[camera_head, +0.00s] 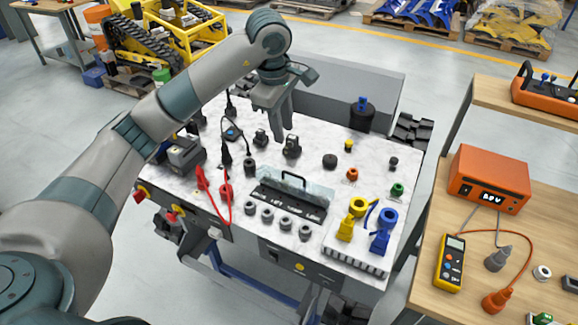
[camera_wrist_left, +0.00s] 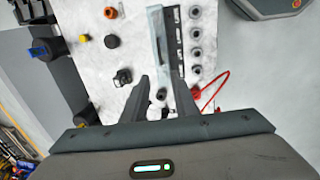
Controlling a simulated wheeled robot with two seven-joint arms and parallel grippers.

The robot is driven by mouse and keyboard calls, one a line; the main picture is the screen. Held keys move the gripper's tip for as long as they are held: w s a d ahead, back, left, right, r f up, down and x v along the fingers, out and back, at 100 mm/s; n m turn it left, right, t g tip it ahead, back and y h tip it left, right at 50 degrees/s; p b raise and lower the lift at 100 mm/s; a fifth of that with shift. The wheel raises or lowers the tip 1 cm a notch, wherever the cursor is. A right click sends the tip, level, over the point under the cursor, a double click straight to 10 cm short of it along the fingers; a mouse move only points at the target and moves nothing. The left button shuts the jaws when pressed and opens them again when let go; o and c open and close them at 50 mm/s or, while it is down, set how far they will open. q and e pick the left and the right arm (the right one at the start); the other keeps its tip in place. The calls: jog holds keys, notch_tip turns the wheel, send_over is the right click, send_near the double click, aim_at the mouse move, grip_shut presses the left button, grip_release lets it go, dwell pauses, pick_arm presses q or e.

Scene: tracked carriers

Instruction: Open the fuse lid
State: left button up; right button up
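The fuse lid (camera_head: 318,193) is a clear cover with a dark handle (camera_head: 293,174), lying over the black labelled fuse strip (camera_head: 290,204) near the front middle of the white bench top. It looks closed. In the left wrist view the lid (camera_wrist_left: 157,38) shows as a pale strip beyond my fingertips. My left gripper (camera_head: 282,126) points down over the back middle of the bench, behind the lid and apart from it. In the left wrist view its two fingers (camera_wrist_left: 164,88) are spread with nothing held between them. My right gripper is not in view.
Small knobs, including a black switch block (camera_head: 292,147), stand between gripper and lid. Several grey round knobs (camera_head: 285,223) line the lid's front. Red leads (camera_head: 224,198) are to its left; yellow (camera_head: 346,228) and blue (camera_head: 381,240) plugs stand at right. A wooden table (camera_head: 420,290) stands further right.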

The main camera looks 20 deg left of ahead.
aim_at(290, 173)
pick_arm(q)
jog(key=w+f+p, duration=0.1)
jog(key=f, duration=0.4)
jog(key=w+f+p, duration=0.1)
jog(key=f+p, duration=0.1)
jog(key=f, duration=0.4)
jog(key=w+f+p, duration=0.1)
jog(key=f, duration=0.4)
jog(key=shift+w+d+f+p, duration=0.1)
jog(key=shift+f+p, duration=0.05)
jog(key=shift+p, duration=0.25)
jog(key=shift+c, duration=0.2)
grip_shut()
dwell(0.6)
